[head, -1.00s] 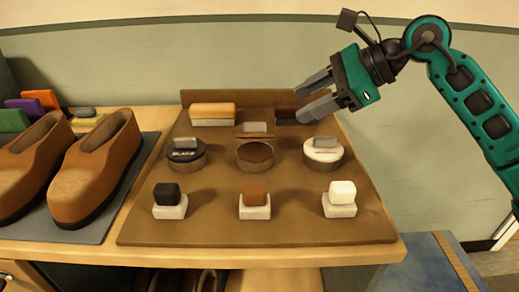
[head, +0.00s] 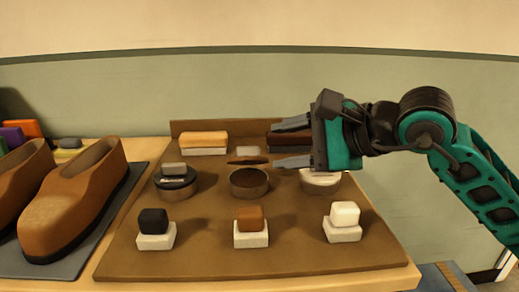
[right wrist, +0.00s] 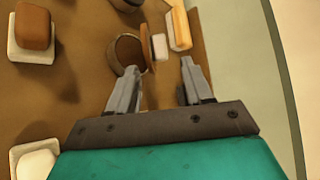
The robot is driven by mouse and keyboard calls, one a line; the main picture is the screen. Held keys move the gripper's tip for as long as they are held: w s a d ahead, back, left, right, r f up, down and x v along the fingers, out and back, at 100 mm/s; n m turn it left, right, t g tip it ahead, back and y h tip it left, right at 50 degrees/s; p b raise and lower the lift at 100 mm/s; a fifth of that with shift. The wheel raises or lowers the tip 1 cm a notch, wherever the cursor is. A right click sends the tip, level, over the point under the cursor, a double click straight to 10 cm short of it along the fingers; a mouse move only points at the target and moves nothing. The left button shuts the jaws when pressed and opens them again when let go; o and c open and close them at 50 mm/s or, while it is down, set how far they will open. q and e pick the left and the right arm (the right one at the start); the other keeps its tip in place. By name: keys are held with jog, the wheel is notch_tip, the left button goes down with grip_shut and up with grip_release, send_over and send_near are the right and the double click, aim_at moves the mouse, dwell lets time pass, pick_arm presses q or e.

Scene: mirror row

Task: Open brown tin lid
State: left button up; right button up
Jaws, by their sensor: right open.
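The brown tin (head: 249,190) is the middle one of three round tins on the brown board, and its dark brown inside shows. Its lid (head: 247,161) is raised at the tin's back edge, seen nearly edge-on, with a grey block-like handle (head: 248,151) behind it. In the right wrist view the lid (right wrist: 149,50) stands up beside the open tin (right wrist: 125,58). My right gripper (head: 276,145) is open and empty, pointing left, just right of the raised lid. In the right wrist view its fingers (right wrist: 155,75) are apart with nothing between them. My left gripper is not in view.
A black tin (head: 175,188) and a white tin (head: 320,184) flank the brown one, both closed. Several brushes and sponge blocks (head: 250,220) stand in rows on the board (head: 205,250). Brown shoes (head: 75,205) are at left.

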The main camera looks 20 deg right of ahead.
aim_at(252, 152)
jog(key=x, duration=0.6)
jog(key=shift+w+f, duration=0.1)
grip_shut()
dwell(0.3)
